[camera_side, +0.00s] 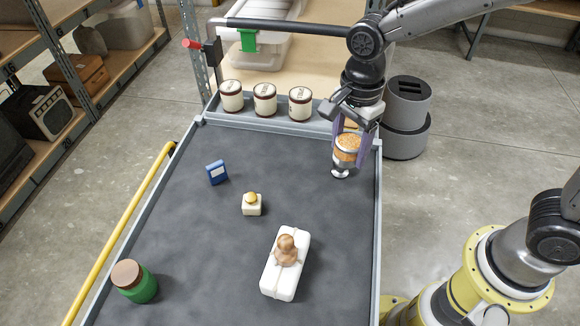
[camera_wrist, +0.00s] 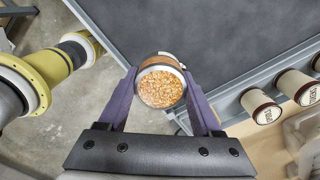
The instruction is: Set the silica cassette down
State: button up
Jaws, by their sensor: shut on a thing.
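The silica cassette (camera_side: 347,147), round and full of orange beads, is between the purple fingers of my gripper (camera_side: 347,144), near the far right corner of the dark table. My gripper is shut on it. In the wrist view the cassette (camera_wrist: 161,86) shows its beaded face and pale rim between the two fingers (camera_wrist: 162,98). A small silvery foot or piece (camera_side: 340,173) shows just below it in the side view. I cannot tell whether it belongs to the cassette or whether it touches the table.
The dark table top (camera_side: 215,250) has free room in its middle. On it are a blue box (camera_side: 216,172), a white block with a yellow top (camera_side: 251,205), a bust on a white pad (camera_side: 285,265) and a green jar (camera_side: 140,285). Three cream tins (camera_side: 265,99) stand in the back tray.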

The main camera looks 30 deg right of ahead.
jog(key=w+a+f, duration=0.3)
jog(key=w+f, duration=0.1)
jog(key=w, duration=0.4)
send_over(291, 171)
notch_tip(291, 171, down, 5)
jog(key=shift+s+f, duration=0.15)
jog(key=shift+f, duration=1.7)
jog(key=shift+f, duration=0.15)
jog(key=o, duration=1.4)
jog(key=shift+r, duration=6.15)
